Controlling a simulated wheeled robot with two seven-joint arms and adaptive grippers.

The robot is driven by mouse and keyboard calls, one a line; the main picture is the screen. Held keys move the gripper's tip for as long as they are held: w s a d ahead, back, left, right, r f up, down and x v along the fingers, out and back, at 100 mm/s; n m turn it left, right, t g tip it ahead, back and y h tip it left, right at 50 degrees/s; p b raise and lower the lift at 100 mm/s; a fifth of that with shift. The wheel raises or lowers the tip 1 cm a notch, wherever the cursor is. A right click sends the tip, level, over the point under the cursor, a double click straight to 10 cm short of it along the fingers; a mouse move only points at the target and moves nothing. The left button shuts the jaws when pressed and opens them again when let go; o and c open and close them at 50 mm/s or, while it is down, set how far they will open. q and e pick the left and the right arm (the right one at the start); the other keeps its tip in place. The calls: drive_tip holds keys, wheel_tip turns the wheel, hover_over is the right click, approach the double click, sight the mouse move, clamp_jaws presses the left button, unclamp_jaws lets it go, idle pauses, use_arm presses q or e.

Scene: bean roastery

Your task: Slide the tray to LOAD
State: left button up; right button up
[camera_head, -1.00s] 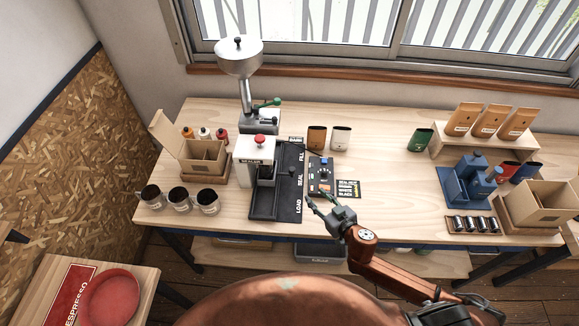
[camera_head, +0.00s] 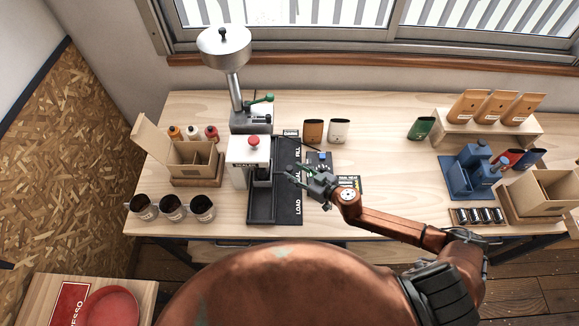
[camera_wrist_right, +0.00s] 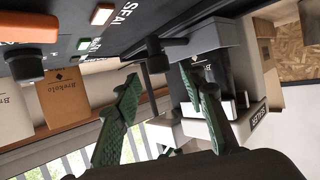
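The black slide track (camera_head: 289,212) runs front to back on the workbench, with FILL at the back, SEAL in the middle and LOAD at the front. A dark tray-like bed (camera_head: 262,207) lies along its left side, partly under the white sealer (camera_head: 240,152); I cannot tell exactly where the tray sits. My right gripper (camera_head: 293,174) is over the track near SEAL. In the right wrist view its green fingers (camera_wrist_right: 160,72) are apart, and a black knob (camera_wrist_right: 154,48) shows between and beyond them. No grip on it shows. My left gripper is out of view.
A control panel (camera_head: 318,160) stands right of the track, close to my right gripper. The hopper (camera_head: 224,48) stands behind. Bare bench (camera_head: 390,180) lies right of the panel.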

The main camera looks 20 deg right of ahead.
sight(291, 169)
drive_tip(key=x, duration=0.3)
drive_tip(key=shift+w+a+f, duration=0.1)
drive_tip(key=shift+w+a, duration=0.05)
drive_tip(key=shift+w, duration=0.15)
drive_tip(key=shift+w+a+f, duration=0.1)
drive_tip(key=shift+w+f, duration=0.05)
drive_tip(key=shift+w, duration=0.05)
drive_tip(key=c, duration=0.7)
clamp_jaws()
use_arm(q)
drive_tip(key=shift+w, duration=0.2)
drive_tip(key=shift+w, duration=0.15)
use_arm(e)
drive_tip(key=shift+s, duration=0.1)
